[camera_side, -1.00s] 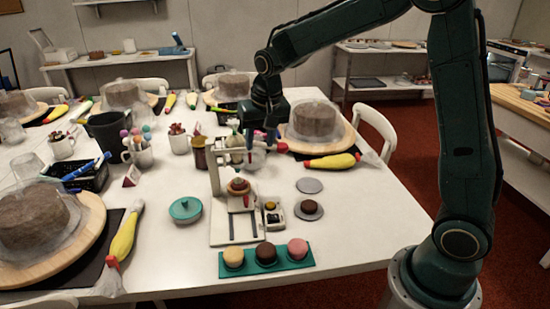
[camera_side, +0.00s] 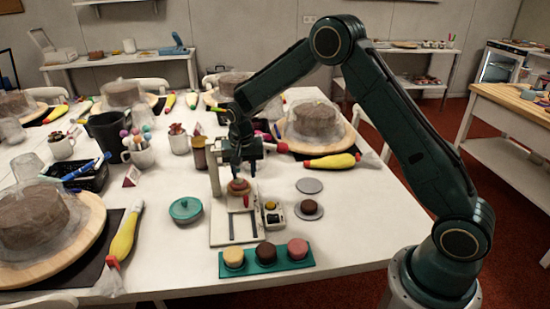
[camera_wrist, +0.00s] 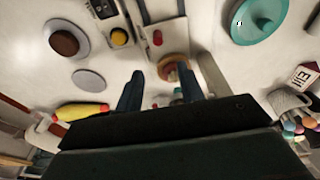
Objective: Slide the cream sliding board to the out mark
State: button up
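The cream sliding board (camera_side: 244,205) sits on a pale base (camera_side: 222,236) with dark rails running toward the front; a small brown-topped cake (camera_side: 239,186) is at its back end. A red knob (camera_side: 247,201) stands on the board. The board (camera_wrist: 172,36), knob (camera_wrist: 157,38) and cake (camera_wrist: 172,66) also show in the wrist view. I cannot make out the out mark. My gripper (camera_side: 239,170) points down close above the cake, behind the knob. In the wrist view my gripper (camera_wrist: 160,80) has its fingers apart, with nothing held between them.
A small box with a yellow button (camera_side: 272,212) stands right of the base. Beside it are a grey disc (camera_side: 309,185) and a brown cake on a disc (camera_side: 309,208). A teal tray (camera_side: 267,262) with cakes is in front. A teal lidded dish (camera_side: 186,210) is at left.

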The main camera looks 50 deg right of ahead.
aim_at(246, 198)
jog(key=shift+f, duration=0.2)
jog(key=shift+f, duration=4.55)
jog(key=c, duration=0.8)
jog(key=shift+s+a, duration=0.1)
jog(key=shift+s, duration=0.05)
jog(key=shift+s+a, duration=4.1)
jog(key=shift+a, duration=0.05)
jog(key=shift+s, duration=0.1)
jog(key=o, duration=0.8)
